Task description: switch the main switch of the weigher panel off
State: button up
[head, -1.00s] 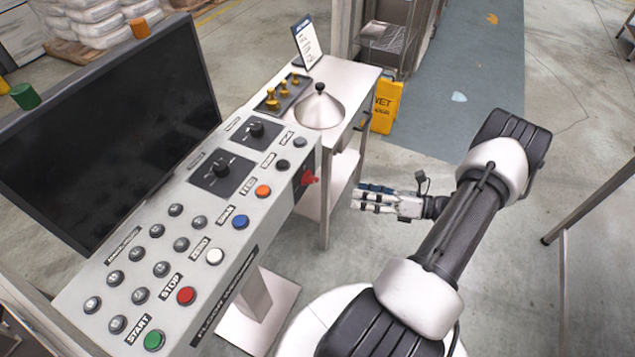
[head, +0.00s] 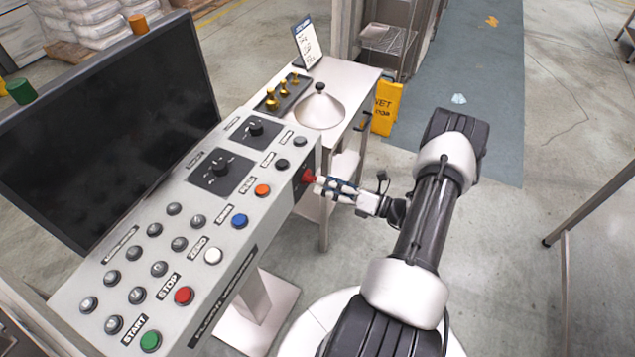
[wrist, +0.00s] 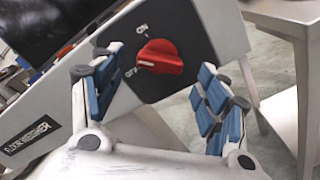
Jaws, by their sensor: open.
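The weigher panel (head: 240,215) is a pale grey sloped console. Its main switch is a red rotary knob (wrist: 160,57) on a black plate on the panel's right end face; the knob also shows in the head view (head: 308,175). In the wrist view, ON is printed above the knob and what looks like OFF to its left. A white mark on the knob's left end faces the left label. My gripper (head: 322,187) is open and empty in front of the switch. In the wrist view, its blue-padded fingers (wrist: 160,82) stand on either side of the knob, without clear contact.
A dark monitor (head: 110,130) stands behind the panel's buttons. A steel table (head: 345,85) with a cone-shaped lid (head: 319,108) and brass weights stands beyond the panel's right end. A yellow wet-floor sign (head: 385,108) is behind it.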

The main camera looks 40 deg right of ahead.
aim_at(310, 179)
jog(key=x, duration=0.3)
jog(key=shift+w+a, duration=0.15)
jog(key=shift+w, duration=0.15)
jog(key=shift+c, duration=0.5)
jog(key=c, duration=1)
